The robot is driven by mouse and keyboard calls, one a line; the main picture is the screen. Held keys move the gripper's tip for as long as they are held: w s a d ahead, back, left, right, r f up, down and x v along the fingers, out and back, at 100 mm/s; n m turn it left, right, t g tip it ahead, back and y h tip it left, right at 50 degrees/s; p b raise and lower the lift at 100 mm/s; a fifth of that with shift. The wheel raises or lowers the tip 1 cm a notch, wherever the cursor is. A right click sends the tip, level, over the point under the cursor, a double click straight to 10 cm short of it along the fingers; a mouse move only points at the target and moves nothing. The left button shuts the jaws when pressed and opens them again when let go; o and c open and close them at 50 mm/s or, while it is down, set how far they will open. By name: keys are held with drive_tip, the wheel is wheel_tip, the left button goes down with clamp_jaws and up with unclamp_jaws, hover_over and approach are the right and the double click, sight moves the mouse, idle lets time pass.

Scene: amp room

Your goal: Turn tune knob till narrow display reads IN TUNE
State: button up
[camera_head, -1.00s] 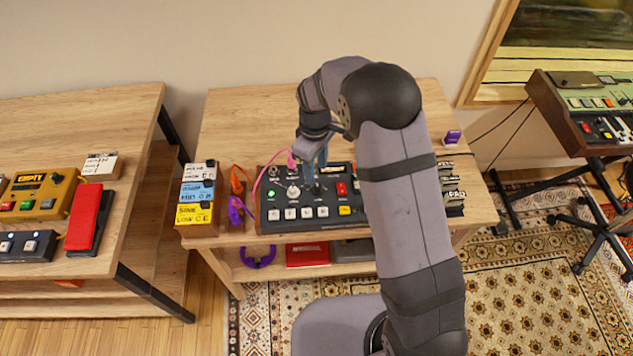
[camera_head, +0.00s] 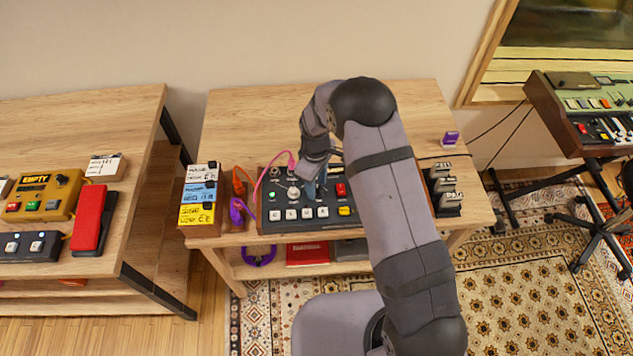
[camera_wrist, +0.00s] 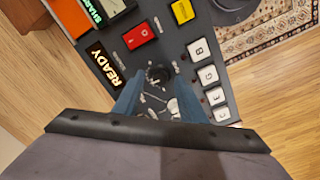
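A dark control panel (camera_head: 268,222) with buttons and knobs sits on the middle wooden table. In the wrist view a small black round knob (camera_wrist: 158,75) shows between and just beyond my gripper's fingertips. My gripper (camera_wrist: 157,88) has its two blue fingers apart; I cannot tell whether they touch the knob. In the head view my gripper (camera_head: 314,186) is down at the panel and its wrist hides part of it. A narrow display (camera_wrist: 90,10) with green letters, cut off at the frame edge, seems to begin "SHAR".
A pale knob (camera_head: 293,192) stands left of my fingers, with a pink cable (camera_head: 262,180) nearby. A red button (camera_wrist: 140,37), a yellow button (camera_wrist: 182,11) and white lettered keys (camera_wrist: 208,74) surround the knob. Labelled boxes (camera_head: 198,195) stand left.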

drive_tip(key=shift+f, duration=0.1)
clamp_jaws()
drive_tip(key=shift+n, duration=0.4)
drive_tip(key=shift+n+b, duration=0.85)
drive_tip(key=shift+n, duration=1.85)
unclamp_jaws()
